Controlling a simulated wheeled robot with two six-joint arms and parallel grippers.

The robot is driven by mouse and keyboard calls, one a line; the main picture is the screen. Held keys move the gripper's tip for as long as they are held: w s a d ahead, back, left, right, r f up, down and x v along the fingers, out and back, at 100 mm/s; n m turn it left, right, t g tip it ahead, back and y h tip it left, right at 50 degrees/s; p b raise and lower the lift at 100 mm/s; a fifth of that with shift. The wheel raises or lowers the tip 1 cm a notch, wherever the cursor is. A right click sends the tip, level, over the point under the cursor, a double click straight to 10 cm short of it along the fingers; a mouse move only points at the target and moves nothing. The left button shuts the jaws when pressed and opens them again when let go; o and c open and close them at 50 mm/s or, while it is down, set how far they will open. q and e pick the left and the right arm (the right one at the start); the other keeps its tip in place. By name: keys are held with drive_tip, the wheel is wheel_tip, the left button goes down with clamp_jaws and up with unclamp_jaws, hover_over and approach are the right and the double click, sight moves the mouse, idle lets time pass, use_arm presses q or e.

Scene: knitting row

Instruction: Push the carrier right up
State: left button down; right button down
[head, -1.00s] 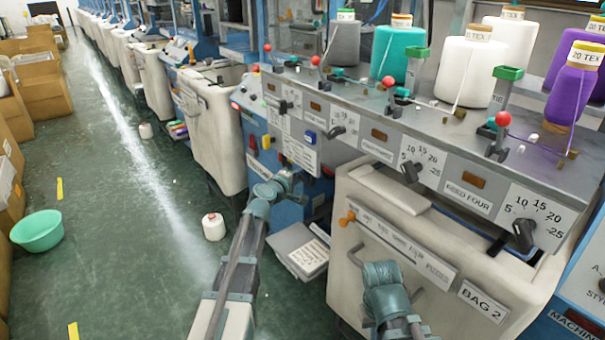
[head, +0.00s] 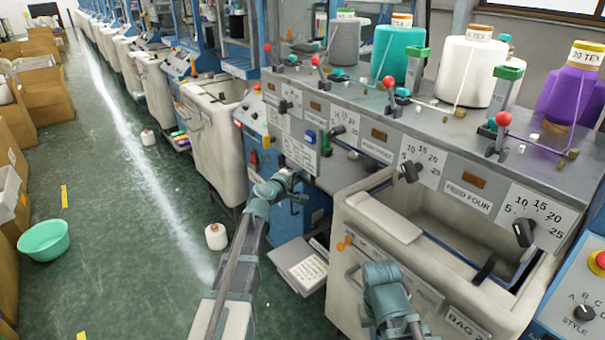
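No part in view is marked as a carrier, so I cannot tell which one it is. A cream bin (head: 350,222) labelled BAG 2 stands out from under the machine shelf, with its hollow inside showing. A grey bar handle is on its front, partly covered by my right arm. My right gripper (head: 381,272) is at the bin's front by this handle; its fingertips are hidden, and I cannot tell if it grips. My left gripper (head: 283,182) is beside the blue machine side, left of the bin; its fingers are too small to read.
The machine shelf (head: 447,118) carries several yarn cones, red-knobbed posts and black dials. A white cone (head: 216,236) and a green bowl (head: 44,240) lie on the floor. The left aisle is mostly clear.

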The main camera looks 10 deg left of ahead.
sight(302, 78)
use_arm(q)
wheel_tip(302, 78, up, 31)
drive_tip(key=p, duration=2.9)
drive_tip(key=shift+f, duration=0.15)
drive_tip(key=shift+a, duration=0.1)
drive_tip(key=shift+w, duration=0.2)
drive_tip(key=c, duration=1.2)
unclamp_jaws()
drive_tip(key=o, duration=0.4)
drive_tip(key=shift+s+r, duration=0.15)
drive_tip(key=shift+r, duration=0.05)
drive_tip(key=shift+f, duration=0.1)
